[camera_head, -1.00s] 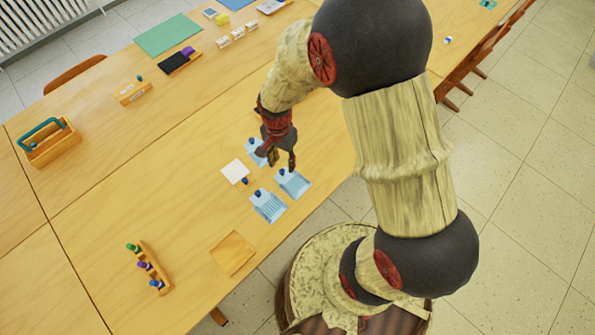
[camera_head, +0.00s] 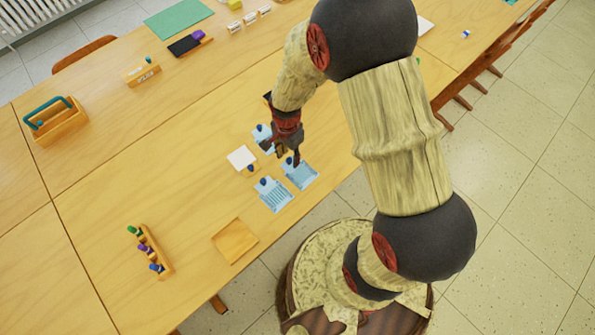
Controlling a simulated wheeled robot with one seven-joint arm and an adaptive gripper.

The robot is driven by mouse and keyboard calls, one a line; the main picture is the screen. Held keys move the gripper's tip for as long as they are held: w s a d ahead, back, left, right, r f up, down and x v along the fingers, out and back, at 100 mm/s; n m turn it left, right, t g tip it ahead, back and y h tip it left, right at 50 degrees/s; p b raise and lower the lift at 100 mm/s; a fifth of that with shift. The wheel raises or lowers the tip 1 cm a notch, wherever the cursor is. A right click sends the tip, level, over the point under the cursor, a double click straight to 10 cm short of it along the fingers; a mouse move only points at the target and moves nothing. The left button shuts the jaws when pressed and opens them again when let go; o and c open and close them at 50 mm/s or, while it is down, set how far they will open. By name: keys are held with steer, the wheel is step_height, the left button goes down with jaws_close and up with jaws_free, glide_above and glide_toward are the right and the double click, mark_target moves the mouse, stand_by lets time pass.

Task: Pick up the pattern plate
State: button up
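Several light blue plates with dark blue knobs lie on the wooden table in front of my base. One plate (camera_head: 275,196) shows a striped pattern. A second plate (camera_head: 301,175) lies right of it; its pattern is too small to make out. A third plate (camera_head: 262,134) lies farther back, partly hidden behind my gripper. My gripper (camera_head: 281,157) points down above these plates, nearest the second and third. Its fingers are apart with nothing seen between them. I cannot tell its exact height above the table.
A white square piece (camera_head: 241,157) with a blue knob beside it lies left of the plates. A wooden square (camera_head: 235,241) lies nearer. A wooden rack (camera_head: 150,252) with coloured knobs and a handled wooden box (camera_head: 62,124) stand left. The table between them is clear.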

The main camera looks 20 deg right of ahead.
steer(key=shift+f, duration=0.4)
steer(key=shift+c, duration=1)
steer(key=c, duration=0.7)
jaws_close()
